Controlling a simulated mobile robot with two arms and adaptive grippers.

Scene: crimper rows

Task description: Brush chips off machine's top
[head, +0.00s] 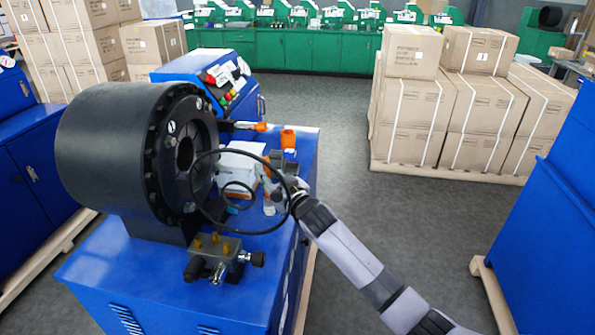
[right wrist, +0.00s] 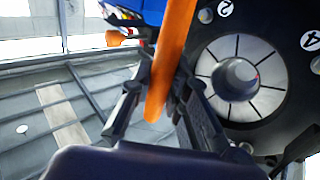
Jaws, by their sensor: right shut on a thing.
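The blue crimping machine (head: 170,285) stands at the left in the head view, with a big black round head (head: 110,150) on its top. The ring face of the head, with its dies (right wrist: 240,80), is close at the right in the right wrist view. My right gripper (head: 279,188) is over the right part of the machine's top, beside the head. In the right wrist view its fingers (right wrist: 158,90) are shut on a flat orange handle (right wrist: 174,45), likely the brush's; its far end is out of view. I cannot make out any chips. My left gripper is not in view.
A white box (head: 240,158), an orange cup (head: 288,138) and an orange-tipped tool (head: 250,126) sit on the machine's top. A brass-fitted valve block (head: 215,256) is at its front. Stacked cartons (head: 410,115) stand behind, with open floor between.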

